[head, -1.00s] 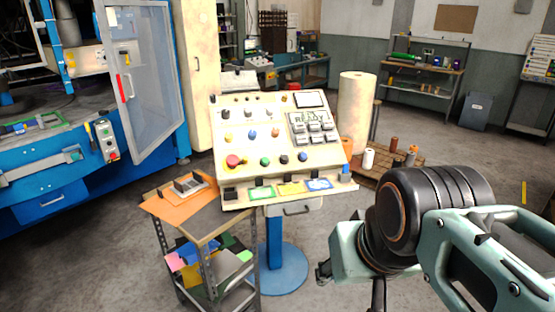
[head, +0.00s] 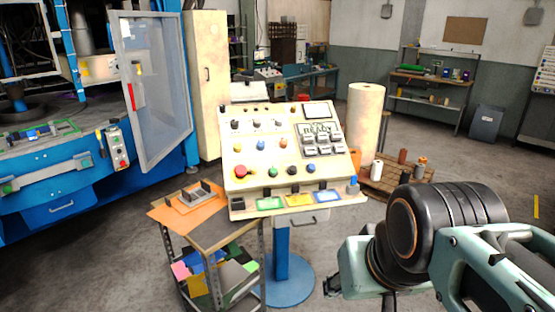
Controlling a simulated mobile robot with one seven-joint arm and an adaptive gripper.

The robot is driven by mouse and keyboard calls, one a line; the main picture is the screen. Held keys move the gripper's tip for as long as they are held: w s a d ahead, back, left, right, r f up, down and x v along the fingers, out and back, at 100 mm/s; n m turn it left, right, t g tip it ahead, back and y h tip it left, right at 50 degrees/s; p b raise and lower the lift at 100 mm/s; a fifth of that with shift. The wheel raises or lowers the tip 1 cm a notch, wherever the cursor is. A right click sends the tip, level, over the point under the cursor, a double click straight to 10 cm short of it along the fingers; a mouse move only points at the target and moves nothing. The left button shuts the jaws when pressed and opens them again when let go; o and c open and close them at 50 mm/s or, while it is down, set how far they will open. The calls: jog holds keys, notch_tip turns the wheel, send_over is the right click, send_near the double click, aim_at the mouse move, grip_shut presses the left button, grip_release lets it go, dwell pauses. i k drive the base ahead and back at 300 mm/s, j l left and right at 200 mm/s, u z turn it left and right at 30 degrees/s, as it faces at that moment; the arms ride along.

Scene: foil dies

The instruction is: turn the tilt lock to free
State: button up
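The control console (head: 285,185) stands on a blue pedestal in the middle of the head view, its cream face sloping toward me. Several coloured knobs and buttons, a red mushroom button (head: 241,171), a keypad and a small screen are on it. A blue knob (head: 352,186) stands at the right end of its lower ledge. I cannot tell which part is the tilt lock or how it is set. My gripper (head: 333,285) is at the lower right, in front of the console and apart from it. Its fingers are small and partly hidden, so its opening is unclear.
A small cart (head: 215,235) with an orange mat stands left of the console's pedestal. A blue machine with an open clear door (head: 150,90) is at the left. A tall pale roll (head: 364,125) and a wooden pallet (head: 395,185) are behind right. Open floor lies at the right.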

aim_at(223, 110)
jog(key=i+j+z, duration=0.15)
jog(key=i, duration=0.4)
jog(key=i+j+z, duration=0.15)
jog(key=i, duration=0.4)
